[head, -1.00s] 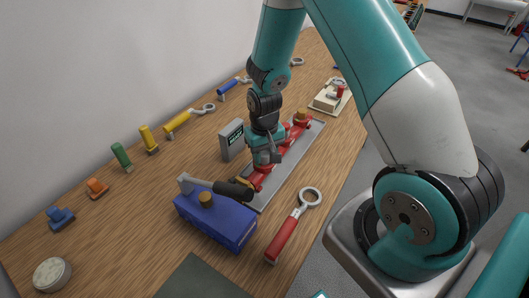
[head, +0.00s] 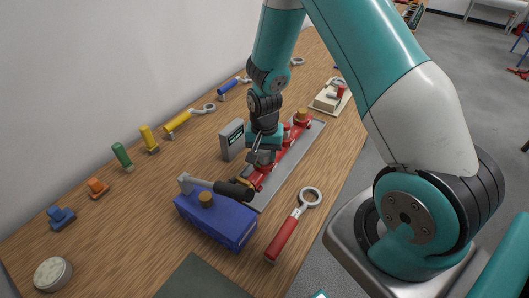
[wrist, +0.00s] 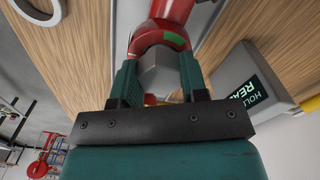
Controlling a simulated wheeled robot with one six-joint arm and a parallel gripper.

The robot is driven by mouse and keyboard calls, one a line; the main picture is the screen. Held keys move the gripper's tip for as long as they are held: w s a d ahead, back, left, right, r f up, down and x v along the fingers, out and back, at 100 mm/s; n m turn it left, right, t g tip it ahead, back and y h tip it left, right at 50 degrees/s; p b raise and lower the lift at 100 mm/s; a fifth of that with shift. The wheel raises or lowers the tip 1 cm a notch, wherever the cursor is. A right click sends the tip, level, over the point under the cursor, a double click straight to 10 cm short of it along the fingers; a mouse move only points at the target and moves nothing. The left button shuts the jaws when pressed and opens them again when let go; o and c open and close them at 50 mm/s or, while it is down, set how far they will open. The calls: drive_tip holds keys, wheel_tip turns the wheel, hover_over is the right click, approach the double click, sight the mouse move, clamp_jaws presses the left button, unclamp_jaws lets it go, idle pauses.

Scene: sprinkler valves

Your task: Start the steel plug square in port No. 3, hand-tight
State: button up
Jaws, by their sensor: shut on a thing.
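My gripper (head: 260,163) is down at the red valve manifold (head: 290,142), near its front end. In the wrist view, the two fingers of my gripper (wrist: 160,82) are shut on the grey hex-shaped steel plug (wrist: 155,74). The plug lies right against a round red port fitting (wrist: 160,40) with a green mark on its side. Whether its thread is in the port cannot be told, and the port's number does not show. In the head view my gripper hides the plug.
A grey display box (head: 232,139) stands close on the left; it also shows in the wrist view (wrist: 250,80). A blue box (head: 215,222) with a black-handled tool stands in front. A red-handled ring wrench (head: 283,238) lies at the right. Several coloured valve parts line the wall side.

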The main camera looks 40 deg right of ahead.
drive_tip(key=shift+w+r, duration=0.1)
drive_tip(key=shift+r, duration=0.05)
drive_tip(key=m, duration=0.3)
drive_tip(key=shift+m, duration=0.3)
drive_tip(key=m, duration=0.2)
drive_tip(key=shift+w+m, duration=0.1)
drive_tip(key=shift+m, duration=0.3)
drive_tip(key=shift+m, duration=1.6)
